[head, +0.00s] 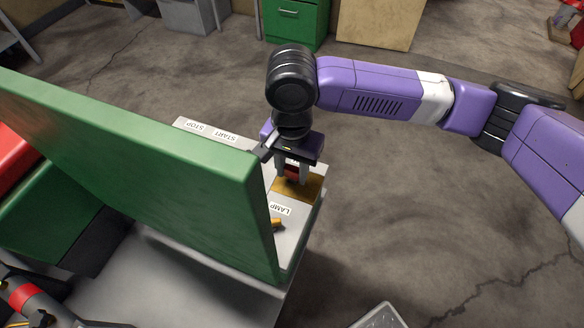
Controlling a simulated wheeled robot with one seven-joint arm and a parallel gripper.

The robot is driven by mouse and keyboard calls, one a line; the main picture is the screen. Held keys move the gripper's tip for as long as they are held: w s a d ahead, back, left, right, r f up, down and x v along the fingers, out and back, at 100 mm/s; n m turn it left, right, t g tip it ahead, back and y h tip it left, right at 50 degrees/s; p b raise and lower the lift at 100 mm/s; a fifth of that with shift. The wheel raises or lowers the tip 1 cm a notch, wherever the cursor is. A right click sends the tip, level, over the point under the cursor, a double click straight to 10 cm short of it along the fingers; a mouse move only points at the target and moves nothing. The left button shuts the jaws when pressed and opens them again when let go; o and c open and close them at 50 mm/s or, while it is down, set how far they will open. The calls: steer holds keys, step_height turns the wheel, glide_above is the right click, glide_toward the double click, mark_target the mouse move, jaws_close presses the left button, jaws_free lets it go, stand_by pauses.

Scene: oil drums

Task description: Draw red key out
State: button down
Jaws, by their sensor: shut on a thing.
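My gripper (292,174) points down over the right part of a light grey control panel. It is shut on the red key (292,171), of which only a small red part shows between the fingers. The key is right above a brass-coloured plate (311,187) on the panel; I cannot tell whether it is still seated in it. The panel has STOP (195,127), START (225,137) and LAMP (281,209) labels. A small orange-yellow switch (277,223) sits below the LAMP label.
A large green board (140,165) stands tilted close left of my gripper and hides much of the panel. A grey surface (170,280) lies in front. A green cabinet (297,22) and a tan box (378,22) stand behind. Floor at right (420,220) is mostly clear.

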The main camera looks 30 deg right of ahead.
steer(key=shift+r+p, duration=2.3)
steer(key=shift+p, duration=0.2)
steer(key=shift+f, duration=0.1)
